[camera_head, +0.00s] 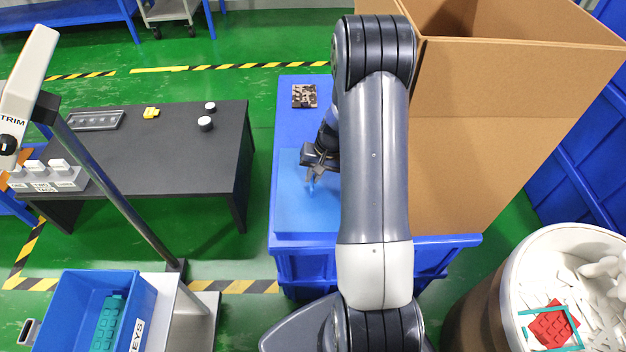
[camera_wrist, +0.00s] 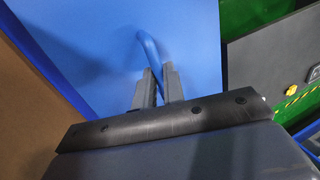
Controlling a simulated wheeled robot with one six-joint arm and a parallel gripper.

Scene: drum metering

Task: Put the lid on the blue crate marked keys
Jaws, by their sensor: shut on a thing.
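The blue crate (camera_head: 62,300) marked KEYS stands open at the lower left, with teal parts (camera_head: 108,322) inside. The lid (camera_head: 300,215) is a flat light-blue panel over the blue surface left of my arm. My gripper (camera_head: 313,180) is above the lid and shut on its bent blue handle, which also shows in the wrist view (camera_wrist: 148,45) between the fingers (camera_wrist: 157,82). The lid fills much of the wrist view. I cannot tell whether it rests on the surface or is slightly raised. My arm hides its right part.
The blue surface (camera_head: 290,105) carries a small patterned block (camera_head: 304,96). A black table (camera_head: 150,160) with small items stands left. A slanted pole (camera_head: 115,190) rises near the crate. A large cardboard box (camera_head: 480,130) and a white-lined drum (camera_head: 535,250) are at right.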

